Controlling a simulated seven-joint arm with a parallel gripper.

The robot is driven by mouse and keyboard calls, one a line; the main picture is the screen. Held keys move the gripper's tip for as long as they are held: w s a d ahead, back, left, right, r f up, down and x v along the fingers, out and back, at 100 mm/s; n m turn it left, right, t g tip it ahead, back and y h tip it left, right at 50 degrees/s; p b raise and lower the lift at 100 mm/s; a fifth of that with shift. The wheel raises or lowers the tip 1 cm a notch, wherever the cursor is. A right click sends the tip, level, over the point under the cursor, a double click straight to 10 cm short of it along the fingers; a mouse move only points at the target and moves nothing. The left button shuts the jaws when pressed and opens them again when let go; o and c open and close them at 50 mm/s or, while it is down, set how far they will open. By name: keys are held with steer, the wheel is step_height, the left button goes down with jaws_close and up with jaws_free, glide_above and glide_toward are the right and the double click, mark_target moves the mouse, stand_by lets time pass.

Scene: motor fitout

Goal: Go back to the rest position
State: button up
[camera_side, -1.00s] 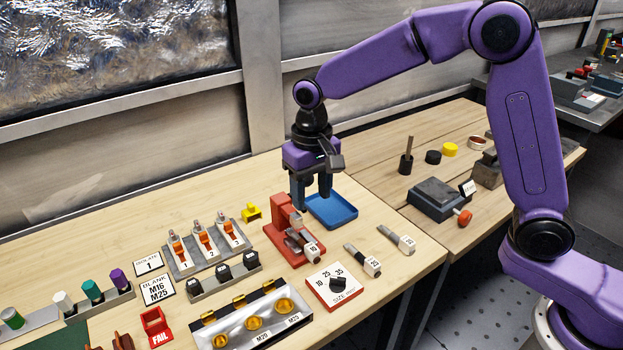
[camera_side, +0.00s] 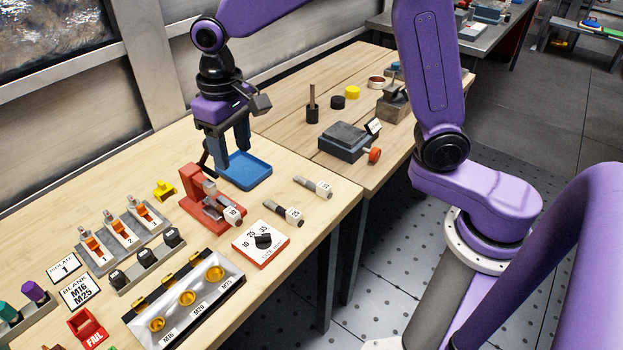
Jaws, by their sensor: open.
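My gripper (camera_side: 232,160) points down, open and with nothing visible between its two fingers. It is just behind the red fixture (camera_side: 210,212) and at the left side of the blue tray (camera_side: 246,171). The near finger overlaps the tray's left edge in the picture; I cannot tell the height or whether they touch. The blue tray looks empty. The red fixture holds a grey part with a tag marked 10. Two similar tagged parts, one marked 25 (camera_side: 283,212), lie on the wood to its right.
A size selector (camera_side: 261,241), a tray with gold rings (camera_side: 187,299), switches (camera_side: 121,237) and a red FAIL bin (camera_side: 88,330) cover the front. A yellow piece (camera_side: 165,190) lies left of the fixture. A grey block (camera_side: 347,141) stands on the far bench.

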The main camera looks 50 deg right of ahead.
steer(key=s+d+f+n, duration=0.1)
steer(key=s+d+n, duration=0.4)
steer(key=s, duration=0.8)
steer(key=s+d+f+n, duration=0.1)
steer(key=s+d+n, duration=0.4)
steer(key=s+d, duration=0.4)
steer(key=s, duration=0.4)
steer(key=shift+d+n, duration=0.4)
steer(key=shift+r, duration=0.1)
